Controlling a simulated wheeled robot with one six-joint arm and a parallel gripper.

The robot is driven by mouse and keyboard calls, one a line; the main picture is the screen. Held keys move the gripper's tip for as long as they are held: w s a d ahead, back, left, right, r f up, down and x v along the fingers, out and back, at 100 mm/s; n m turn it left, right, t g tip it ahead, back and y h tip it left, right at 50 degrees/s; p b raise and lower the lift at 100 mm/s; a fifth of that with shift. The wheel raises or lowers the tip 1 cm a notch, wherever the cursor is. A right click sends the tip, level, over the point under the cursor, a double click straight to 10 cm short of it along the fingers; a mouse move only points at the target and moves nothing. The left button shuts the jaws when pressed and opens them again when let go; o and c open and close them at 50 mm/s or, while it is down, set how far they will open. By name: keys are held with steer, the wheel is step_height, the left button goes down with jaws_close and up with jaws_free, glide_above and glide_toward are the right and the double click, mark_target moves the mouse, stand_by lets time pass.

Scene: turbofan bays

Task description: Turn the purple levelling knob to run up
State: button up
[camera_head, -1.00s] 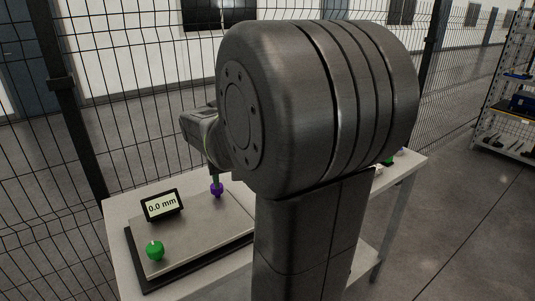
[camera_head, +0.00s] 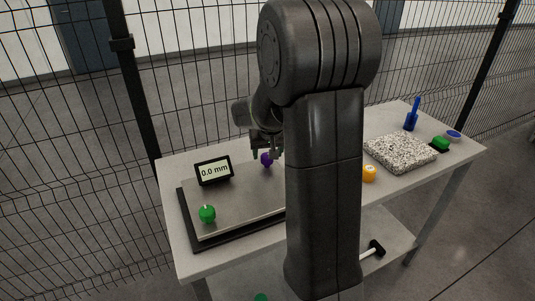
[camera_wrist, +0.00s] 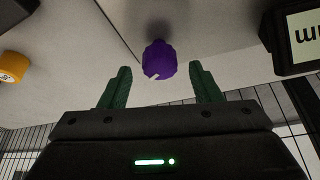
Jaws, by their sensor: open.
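The purple levelling knob (camera_head: 267,159) stands at the back of the grey levelling plate (camera_head: 245,198). In the wrist view the purple knob (camera_wrist: 159,60) lies ahead of and between my two green fingertips, with a pale mark on its lower left. My gripper (camera_wrist: 159,85) is open, with a gap on both sides of the knob, and no touch shows. In the head view my gripper (camera_head: 266,147) is close by the knob, partly hidden by my arm. The display (camera_head: 213,170) reads 0.0 mm.
A green knob (camera_head: 207,214) is on the plate's front left corner. A speckled slab (camera_head: 400,152), a blue-handled tool (camera_head: 411,117) and a green item (camera_head: 440,143) are at the table's right. A mesh fence stands behind.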

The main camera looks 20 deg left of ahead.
steer(key=shift+x, duration=0.95)
steer(key=c, duration=1)
